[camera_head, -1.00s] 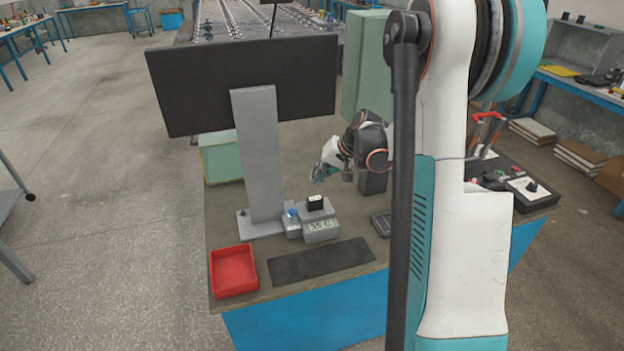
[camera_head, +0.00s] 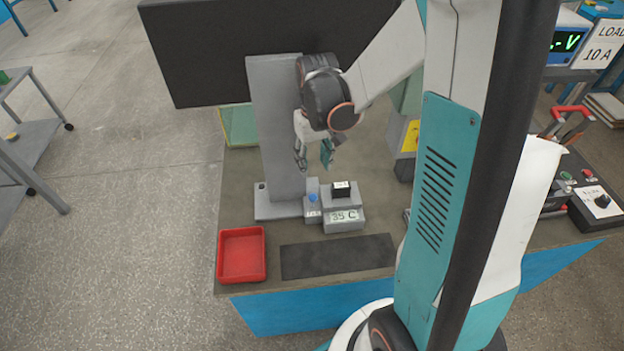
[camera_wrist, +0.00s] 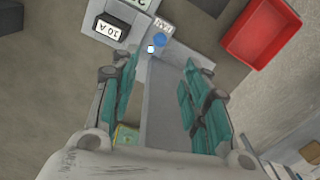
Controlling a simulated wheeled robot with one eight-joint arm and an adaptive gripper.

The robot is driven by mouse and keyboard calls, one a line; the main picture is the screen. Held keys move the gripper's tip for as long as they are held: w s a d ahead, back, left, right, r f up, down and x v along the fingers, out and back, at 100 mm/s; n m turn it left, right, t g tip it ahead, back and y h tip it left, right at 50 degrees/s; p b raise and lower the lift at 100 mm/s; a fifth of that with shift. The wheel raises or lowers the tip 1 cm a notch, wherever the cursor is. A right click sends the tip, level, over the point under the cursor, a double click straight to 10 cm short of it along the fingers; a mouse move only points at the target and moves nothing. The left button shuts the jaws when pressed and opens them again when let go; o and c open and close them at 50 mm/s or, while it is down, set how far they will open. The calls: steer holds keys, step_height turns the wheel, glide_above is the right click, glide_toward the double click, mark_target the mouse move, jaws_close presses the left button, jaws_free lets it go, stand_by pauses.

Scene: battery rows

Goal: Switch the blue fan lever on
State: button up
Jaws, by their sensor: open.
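The blue fan lever (camera_head: 312,198) sits on a small grey box labelled FAN, at the foot of the monitor stand in the head view. In the wrist view its blue knob (camera_wrist: 160,40) shows beyond the fingertips, with a lit bluish-white spot just beside it. I cannot tell from its tilt whether it is on or off. My gripper (camera_head: 314,158) is above and behind the box, pointing down, apart from the lever. In the wrist view its teal fingers (camera_wrist: 158,75) are spread and nothing is between them but the grey stand below.
A grey block reading 35 C (camera_head: 345,216) with a black block on it stands right of the lever box. The monitor stand (camera_head: 280,130) rises close behind. A red tray (camera_head: 242,255) and a dark mat (camera_head: 338,257) lie in front. A knob panel (camera_head: 597,202) is far right.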

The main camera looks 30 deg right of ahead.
mark_target(313, 194)
step_height(313, 194, down, 14)
steer(key=b, duration=0.5)
steer(key=shift+a+r, duration=0.1)
steer(key=shift+r, duration=0.05)
jaws_close()
